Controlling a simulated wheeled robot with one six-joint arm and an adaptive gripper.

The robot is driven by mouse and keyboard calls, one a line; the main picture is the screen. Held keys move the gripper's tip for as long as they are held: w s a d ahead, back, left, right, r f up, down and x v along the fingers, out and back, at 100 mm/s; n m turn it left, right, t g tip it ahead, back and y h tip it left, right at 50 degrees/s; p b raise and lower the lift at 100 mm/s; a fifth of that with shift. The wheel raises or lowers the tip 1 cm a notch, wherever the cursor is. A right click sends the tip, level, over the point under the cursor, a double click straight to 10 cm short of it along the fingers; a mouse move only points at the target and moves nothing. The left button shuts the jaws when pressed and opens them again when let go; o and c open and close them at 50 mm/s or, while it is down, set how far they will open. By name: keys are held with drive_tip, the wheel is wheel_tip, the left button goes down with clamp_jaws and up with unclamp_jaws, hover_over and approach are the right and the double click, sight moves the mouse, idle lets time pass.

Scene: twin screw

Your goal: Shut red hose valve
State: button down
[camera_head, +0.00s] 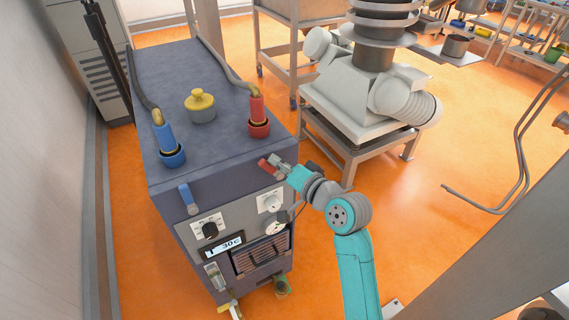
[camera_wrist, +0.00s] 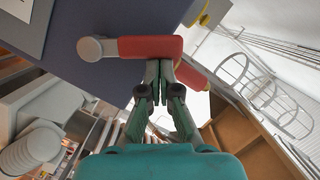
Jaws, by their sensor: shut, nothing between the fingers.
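The red hose valve (camera_head: 268,166) is a red-sleeved lever on the upper front of the dark blue-grey machine, near its right corner. In the wrist view its red handle (camera_wrist: 150,47) lies across the picture, with a round grey pivot at its left end. My gripper (camera_head: 279,165) is at the valve. In the wrist view my gripper (camera_wrist: 158,66) is shut and empty, its fingertips right at the handle's lower edge. I cannot tell whether they touch it. The red hose fitting (camera_head: 257,117) stands on the machine's top.
A blue lever (camera_head: 188,196) hangs on the machine's front left, below the blue hose fitting (camera_head: 167,139). A yellow cap (camera_head: 200,101) sits between the hoses. A grey machine on a stand (camera_head: 352,108) is behind right. Orange floor (camera_head: 440,200) is open to the right.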

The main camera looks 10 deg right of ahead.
drive_tip(key=shift+s+a+f+n+h, duration=0.15)
drive_tip(key=shift+a+n+h, duration=0.1)
drive_tip(key=shift+a+n, duration=0.3)
drive_tip(key=shift+s+a+f+n+h, duration=0.15)
drive_tip(key=shift+a+n+h, duration=0.2)
drive_tip(key=shift+n, duration=0.3)
drive_tip(key=a+n, duration=0.1)
drive_tip(key=f+n, duration=0.1)
drive_tip(key=a+f+n+h, duration=0.1)
drive_tip(key=n, duration=0.1)
drive_tip(key=shift+s+a+f, duration=0.1)
drive_tip(key=shift+s+a, duration=0.2)
drive_tip(key=shift+s, duration=0.05)
drive_tip(key=shift+s+a+f+n+h, duration=0.1)
drive_tip(key=shift+a+f+n+h, duration=0.25)
drive_tip(key=shift+n, duration=0.3)
drive_tip(key=shift+s+a+f+n+h, duration=0.1)
drive_tip(key=shift+f+n+h, duration=0.15)
drive_tip(key=shift+f+n, duration=0.3)
drive_tip(key=shift+w, duration=0.1)
drive_tip(key=shift+r, duration=0.1)
